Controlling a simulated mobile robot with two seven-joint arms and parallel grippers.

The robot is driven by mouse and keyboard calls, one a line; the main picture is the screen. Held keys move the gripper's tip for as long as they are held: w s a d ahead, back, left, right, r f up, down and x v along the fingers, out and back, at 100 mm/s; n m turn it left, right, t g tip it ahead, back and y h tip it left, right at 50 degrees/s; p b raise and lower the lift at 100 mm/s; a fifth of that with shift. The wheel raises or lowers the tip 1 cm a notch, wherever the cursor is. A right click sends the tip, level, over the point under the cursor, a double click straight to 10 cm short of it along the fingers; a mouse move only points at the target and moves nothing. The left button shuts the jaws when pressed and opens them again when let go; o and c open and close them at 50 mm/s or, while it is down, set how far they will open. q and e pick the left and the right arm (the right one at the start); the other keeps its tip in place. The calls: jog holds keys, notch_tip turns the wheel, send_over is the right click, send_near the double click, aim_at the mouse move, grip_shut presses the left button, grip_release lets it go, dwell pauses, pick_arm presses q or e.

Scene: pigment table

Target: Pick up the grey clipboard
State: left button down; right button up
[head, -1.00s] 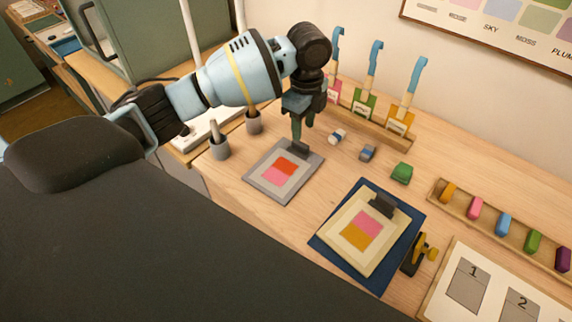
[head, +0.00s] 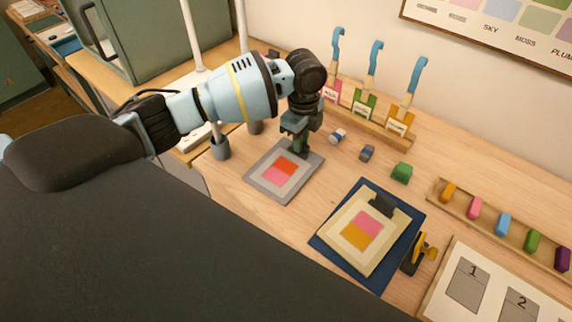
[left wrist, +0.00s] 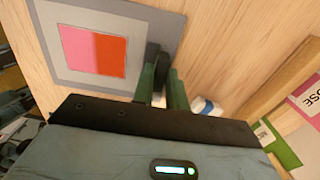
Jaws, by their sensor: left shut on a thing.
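The grey clipboard (head: 262,183) lies flat on the wooden table, with a pale sheet bearing a red and a pink patch. It also shows in the left wrist view (left wrist: 100,12). My left gripper (head: 300,148) is at the clipboard's far edge, pointing down, and is shut on its dark clip. In the left wrist view the green fingers (left wrist: 163,82) close on either side of the clip (left wrist: 157,58). The clip is mostly hidden by the gripper in the head view. The clipboard appears to rest on the table. My right gripper is not in view.
A cream clipboard (head: 384,249) lies on a navy mat (head: 328,246) to the right. Small blocks, including a green one (head: 402,173), lie beyond. A rack with several blue-handled tools (head: 372,70) stands by the wall.

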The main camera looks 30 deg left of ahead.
pick_arm(q)
jog(key=shift+r, duration=0.15)
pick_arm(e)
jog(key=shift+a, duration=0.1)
